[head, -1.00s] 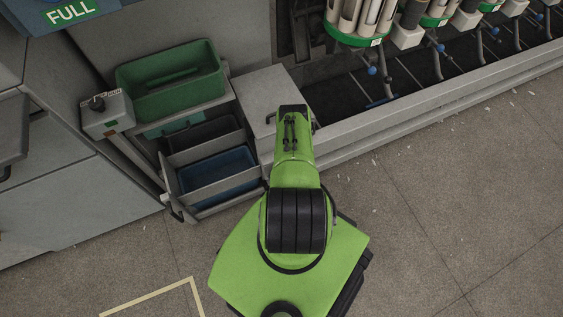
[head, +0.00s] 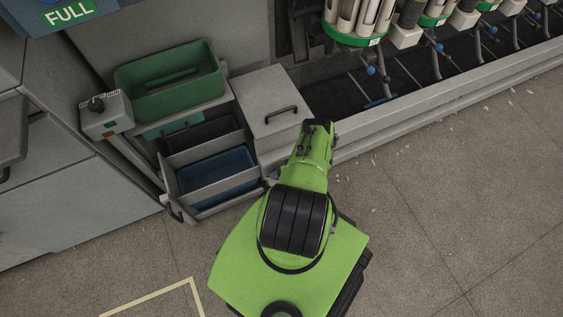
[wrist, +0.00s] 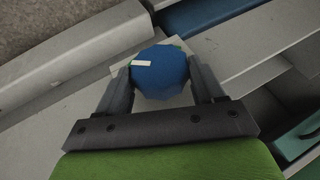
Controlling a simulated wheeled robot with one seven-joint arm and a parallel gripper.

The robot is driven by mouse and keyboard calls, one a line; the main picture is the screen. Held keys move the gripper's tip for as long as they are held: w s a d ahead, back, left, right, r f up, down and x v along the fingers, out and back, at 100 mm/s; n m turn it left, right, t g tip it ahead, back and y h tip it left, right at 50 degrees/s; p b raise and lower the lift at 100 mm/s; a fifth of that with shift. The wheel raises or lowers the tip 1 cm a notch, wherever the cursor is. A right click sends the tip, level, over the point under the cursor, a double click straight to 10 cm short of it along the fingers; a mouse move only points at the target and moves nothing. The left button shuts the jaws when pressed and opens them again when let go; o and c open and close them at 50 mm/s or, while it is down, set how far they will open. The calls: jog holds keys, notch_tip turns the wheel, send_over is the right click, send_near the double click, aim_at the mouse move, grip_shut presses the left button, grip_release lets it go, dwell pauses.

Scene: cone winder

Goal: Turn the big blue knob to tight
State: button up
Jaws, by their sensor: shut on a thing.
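The big blue knob (wrist: 160,72) shows in the wrist view, round with a white mark on its left upper face. A bit of green shows behind its upper right edge, on a light plate under it. My gripper (wrist: 162,84) has one finger on each side of the knob and is shut on it. In the head view the knob and my fingers are hidden below my green arm. I cannot read any tight marking by the knob.
A green bin (head: 170,85) and a blue bin (head: 216,172) sit in the grey rack left of my arm. A grey lidded box (head: 268,100) with a black handle stands close by. A long grey rail (head: 430,115) runs to the right.

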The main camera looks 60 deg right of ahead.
dwell(0.3)
jog(key=o, duration=1)
jog(key=p+v, duration=0.2)
jog(key=v, duration=0.3)
jog(key=p+v, duration=0.2)
jog(key=v, duration=0.3)
jog(key=p+v, duration=0.3)
jog(key=v, duration=0.2)
jog(key=shift+s+d+r, duration=0.25)
jog(key=shift+d+r, duration=0.05)
jog(key=shift+d, duration=0.05)
